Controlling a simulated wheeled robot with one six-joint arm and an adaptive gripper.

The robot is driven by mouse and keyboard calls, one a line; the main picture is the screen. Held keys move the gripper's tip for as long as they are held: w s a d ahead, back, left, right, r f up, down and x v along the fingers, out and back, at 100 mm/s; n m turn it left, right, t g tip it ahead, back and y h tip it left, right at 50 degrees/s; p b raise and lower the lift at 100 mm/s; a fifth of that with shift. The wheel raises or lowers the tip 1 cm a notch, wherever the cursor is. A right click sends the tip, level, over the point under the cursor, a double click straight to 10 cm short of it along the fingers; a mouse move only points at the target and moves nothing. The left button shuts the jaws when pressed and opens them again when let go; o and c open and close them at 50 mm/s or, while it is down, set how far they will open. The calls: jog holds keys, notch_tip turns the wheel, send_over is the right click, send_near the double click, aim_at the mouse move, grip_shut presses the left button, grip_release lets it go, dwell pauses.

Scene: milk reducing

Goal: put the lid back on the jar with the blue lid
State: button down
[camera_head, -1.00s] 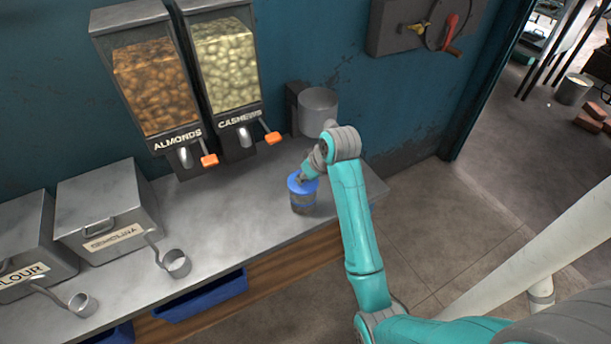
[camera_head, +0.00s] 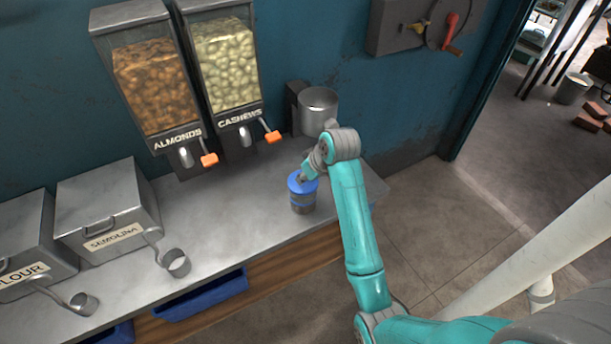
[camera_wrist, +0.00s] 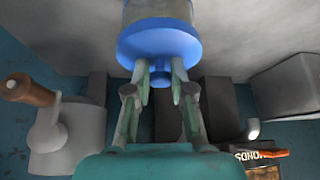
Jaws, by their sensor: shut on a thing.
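The jar (camera_head: 303,205) stands upright near the right end of the metal counter, its blue lid (camera_head: 297,185) on top. In the wrist view the jar's body (camera_wrist: 158,10) shows at the top edge, with the blue lid (camera_wrist: 158,45) against it. My gripper (camera_wrist: 160,76) is shut on the small blue knob of the lid, one finger on each side. In the head view my gripper (camera_head: 304,178) is directly over the lid and partly hides it. I cannot tell whether the lid is fully seated.
A grey metal cylinder (camera_head: 318,105) is at the wall behind my gripper. Almond (camera_head: 155,85) and cashew (camera_head: 228,65) dispensers hang to the left. A semolina bin (camera_head: 105,210) and scoops stand farther left. The counter (camera_head: 235,205) between them and the jar is clear.

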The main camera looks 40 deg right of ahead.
dwell(0.3)
jog(key=shift+c, duration=2.2)
grip_release()
jog(key=shift+r, duration=0.1)
jog(key=shift+r, duration=3.4)
jog(key=shift+c, duration=0.3)
grip_shut()
jog(key=shift+f, duration=2.4)
